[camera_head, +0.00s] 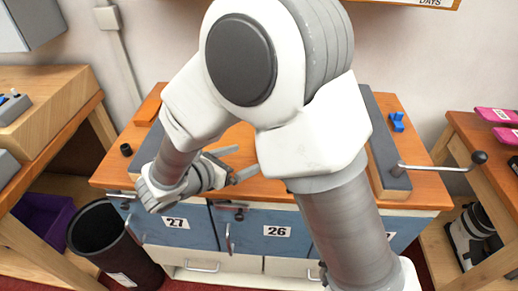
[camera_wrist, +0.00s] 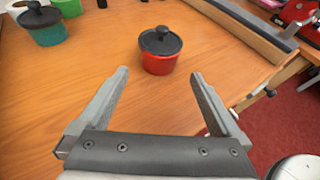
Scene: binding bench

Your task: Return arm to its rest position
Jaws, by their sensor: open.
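My arm covers the middle of the head view, folded over the wooden bench (camera_head: 425,192). My gripper (camera_head: 238,163) is open and empty, pointing to the right above the bench top. In the wrist view my gripper (camera_wrist: 160,84) shows two spread fingers with bare wood between them. A red pot with a dark knobbed lid (camera_wrist: 158,63) stands upright on the wood, just beyond the fingertips and apart from them. The red pot is hidden behind my arm in the head view.
A teal pot (camera_wrist: 47,33) stands farther back left. The bench has blue doors (camera_head: 265,232) marked 27 and 26. A metal lever with a black knob (camera_head: 478,158) juts out at right. A black bin (camera_head: 112,250) stands at lower left, and side tables flank the bench.

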